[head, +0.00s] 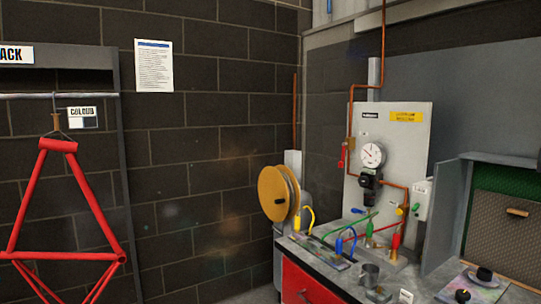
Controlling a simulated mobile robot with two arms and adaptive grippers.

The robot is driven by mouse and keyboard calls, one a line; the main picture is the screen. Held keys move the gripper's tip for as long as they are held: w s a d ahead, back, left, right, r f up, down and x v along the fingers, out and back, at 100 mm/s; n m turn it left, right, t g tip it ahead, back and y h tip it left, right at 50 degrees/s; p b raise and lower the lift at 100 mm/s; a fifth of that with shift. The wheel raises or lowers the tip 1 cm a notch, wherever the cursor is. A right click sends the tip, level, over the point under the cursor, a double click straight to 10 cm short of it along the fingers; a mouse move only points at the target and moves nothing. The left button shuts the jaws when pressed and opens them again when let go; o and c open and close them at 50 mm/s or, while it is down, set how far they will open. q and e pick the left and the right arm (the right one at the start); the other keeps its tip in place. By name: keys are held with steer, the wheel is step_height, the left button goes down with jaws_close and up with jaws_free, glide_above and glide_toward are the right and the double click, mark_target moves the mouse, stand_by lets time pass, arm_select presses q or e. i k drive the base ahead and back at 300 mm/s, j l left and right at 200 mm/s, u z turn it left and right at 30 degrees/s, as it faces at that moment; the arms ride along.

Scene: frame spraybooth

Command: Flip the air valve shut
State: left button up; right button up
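A pale grey panel (415,150) stands at the back of the bench and carries copper pipework. A small valve with a red handle (341,156) sits on the pipe at the panel's left edge; its handle looks roughly upright. A round white gauge (372,155) with a dark regulator (370,182) below it is in the middle. I cannot tell for sure which of these is the air valve. Neither of my grippers is in view.
A grey bench (335,274) with a red front holds coloured hoses, a metal cup (369,275) and small parts. A yellow reel (276,193) hangs left of it. A booth (500,215) stands at right. A red bike frame (62,215) hangs on a rack at left.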

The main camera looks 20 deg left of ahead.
mark_target(340, 165)
steer(key=u, duration=0.2)
steer(key=i+j+z, duration=0.25)
steer(key=i+j, duration=0.35)
steer(key=i+j+z, duration=0.2)
steer(key=i+j, duration=0.55)
steer(key=i+j+z, duration=0.25)
steer(key=i+j, duration=0.4)
steer(key=j, duration=0.15)
